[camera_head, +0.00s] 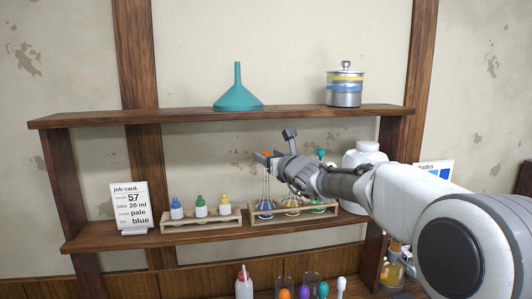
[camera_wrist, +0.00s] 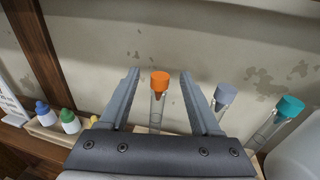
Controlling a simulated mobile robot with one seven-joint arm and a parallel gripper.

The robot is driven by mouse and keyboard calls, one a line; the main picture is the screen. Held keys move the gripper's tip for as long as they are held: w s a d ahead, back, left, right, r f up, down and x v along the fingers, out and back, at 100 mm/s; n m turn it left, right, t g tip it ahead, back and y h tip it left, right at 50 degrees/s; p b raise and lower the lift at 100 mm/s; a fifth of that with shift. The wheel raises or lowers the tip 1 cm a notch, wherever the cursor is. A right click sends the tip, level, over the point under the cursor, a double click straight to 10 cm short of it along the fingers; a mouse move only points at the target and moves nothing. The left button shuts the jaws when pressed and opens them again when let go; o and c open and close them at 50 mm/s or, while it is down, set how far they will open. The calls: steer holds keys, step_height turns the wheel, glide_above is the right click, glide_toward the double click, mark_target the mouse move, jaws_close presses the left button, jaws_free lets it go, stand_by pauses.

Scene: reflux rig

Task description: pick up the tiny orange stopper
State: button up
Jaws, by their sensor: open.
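The tiny orange stopper (camera_wrist: 160,80) sits in the top of a clear glass tube or flask neck (camera_wrist: 157,110). In the wrist view it stands between the two open fingers of my gripper (camera_wrist: 172,85), with a gap on both sides. In the head view the orange stopper (camera_head: 266,153) shows only as a small patch by the tip of my gripper (camera_head: 268,158), which hides part of it. The flask under it (camera_head: 267,190) stands in the left of a wooden rack (camera_head: 262,217) on the middle shelf.
A grey stopper (camera_wrist: 225,95) and a teal stopper (camera_wrist: 290,106) top the vessels to the right. A white jug (camera_head: 362,165) stands behind my arm. A rack of dropper bottles (camera_head: 200,222) and a job card (camera_head: 130,205) are left. The upper shelf (camera_head: 220,115) runs above.

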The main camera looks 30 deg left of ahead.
steer(key=shift+p+x, duration=0.3)
steer(key=shift+x, duration=0.7)
steer(key=shift+c, duration=0.2)
jaws_close()
